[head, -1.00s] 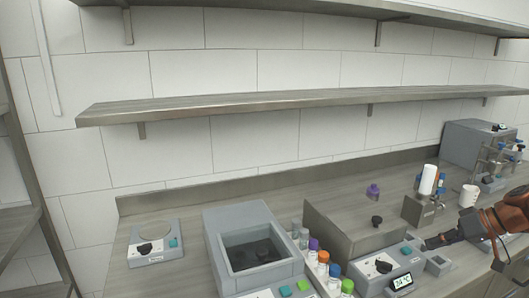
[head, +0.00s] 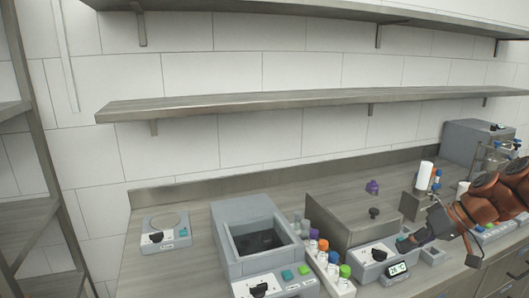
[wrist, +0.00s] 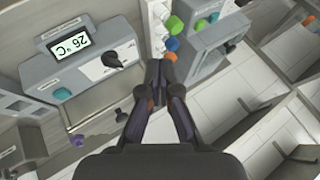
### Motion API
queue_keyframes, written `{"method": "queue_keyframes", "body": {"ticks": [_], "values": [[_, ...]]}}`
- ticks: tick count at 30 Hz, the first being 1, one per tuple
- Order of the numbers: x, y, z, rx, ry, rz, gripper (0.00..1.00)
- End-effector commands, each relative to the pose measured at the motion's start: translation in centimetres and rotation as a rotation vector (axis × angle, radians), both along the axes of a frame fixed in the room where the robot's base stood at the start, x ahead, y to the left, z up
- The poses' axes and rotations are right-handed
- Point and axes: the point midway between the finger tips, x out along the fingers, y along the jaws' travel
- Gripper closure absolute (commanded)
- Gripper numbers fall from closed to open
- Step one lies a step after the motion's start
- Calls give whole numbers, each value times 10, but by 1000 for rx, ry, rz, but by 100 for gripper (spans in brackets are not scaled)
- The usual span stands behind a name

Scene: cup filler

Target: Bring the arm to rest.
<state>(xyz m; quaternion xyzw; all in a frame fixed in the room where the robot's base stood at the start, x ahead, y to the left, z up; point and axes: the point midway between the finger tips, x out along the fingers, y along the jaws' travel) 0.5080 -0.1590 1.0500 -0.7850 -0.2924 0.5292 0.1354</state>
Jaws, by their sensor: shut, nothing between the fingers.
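My gripper (head: 404,245) is at the right in the head view, at the end of my orange-brown arm. It is over the bench, close to the grey unit with a small display (head: 397,269). In the wrist view my gripper (wrist: 160,72) points away from the camera. Its dark fingers are together, with nothing between them. The unit's lit display (wrist: 70,42) reads 26 °C there, and a black knob (wrist: 112,60) sits beside it.
A rack of tubes with coloured caps (head: 333,262) stands left of the display unit. A grey open-topped box (head: 232,250) is further left. A white cylinder (head: 424,175) and a grey cabinet (head: 468,140) stand at the back right. A long shelf (head: 300,103) runs above.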

Motion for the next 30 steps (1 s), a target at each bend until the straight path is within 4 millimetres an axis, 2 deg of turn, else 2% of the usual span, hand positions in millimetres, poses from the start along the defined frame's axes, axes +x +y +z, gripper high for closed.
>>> {"method": "queue_keyframes", "body": {"ticks": [5,9,15,22,26,30], "values": [[-25,59,12,-44,77,54,100],[-56,105,14,-106,155,82,100],[-110,153,8,-212,262,93,100],[-179,180,-8,-355,367,55,100],[-218,184,-20,-438,417,12,100],[-260,179,-33,-523,465,-51,100]]}}
